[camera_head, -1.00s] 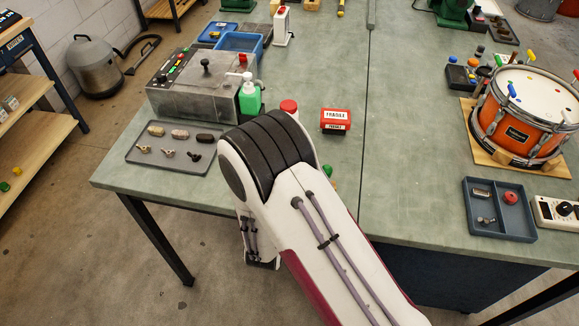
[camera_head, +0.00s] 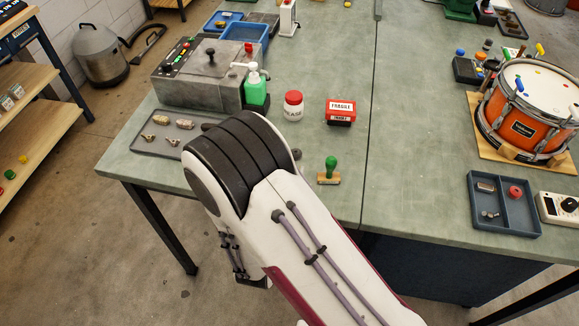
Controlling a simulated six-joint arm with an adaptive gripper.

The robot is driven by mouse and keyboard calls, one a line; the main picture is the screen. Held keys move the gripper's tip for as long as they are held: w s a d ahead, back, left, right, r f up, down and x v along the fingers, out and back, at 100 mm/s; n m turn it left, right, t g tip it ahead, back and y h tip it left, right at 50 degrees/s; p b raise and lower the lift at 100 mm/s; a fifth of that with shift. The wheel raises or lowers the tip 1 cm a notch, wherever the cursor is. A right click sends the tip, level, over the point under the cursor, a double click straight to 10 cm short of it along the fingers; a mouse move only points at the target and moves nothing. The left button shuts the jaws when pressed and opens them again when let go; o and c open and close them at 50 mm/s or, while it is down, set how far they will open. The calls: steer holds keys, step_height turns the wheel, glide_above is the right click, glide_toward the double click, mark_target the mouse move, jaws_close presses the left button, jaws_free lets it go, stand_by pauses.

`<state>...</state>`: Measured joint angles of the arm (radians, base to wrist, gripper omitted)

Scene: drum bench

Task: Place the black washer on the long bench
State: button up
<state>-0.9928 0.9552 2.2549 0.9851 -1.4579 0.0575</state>
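I cannot make out a black washer for certain. A small dark round thing (camera_head: 296,154) shows at the right edge of my arm on the green-topped bench, too small and partly covered to name. The long bench (camera_head: 330,65) appears to be this green-topped bench, with a dark seam running across its top. My arm's white and black links cover the bench's near left edge. My gripper's fingers do not show, and I cannot tell whether they are open or shut.
A grey tray (camera_head: 143,147) with small parts lies at left, partly behind my arm. A green-handled stamp (camera_head: 330,172), a red-lidded jar (camera_head: 293,107) and a red box (camera_head: 340,112) stand nearby. A divided tray (camera_head: 504,228) and drum (camera_head: 527,115) are at right.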

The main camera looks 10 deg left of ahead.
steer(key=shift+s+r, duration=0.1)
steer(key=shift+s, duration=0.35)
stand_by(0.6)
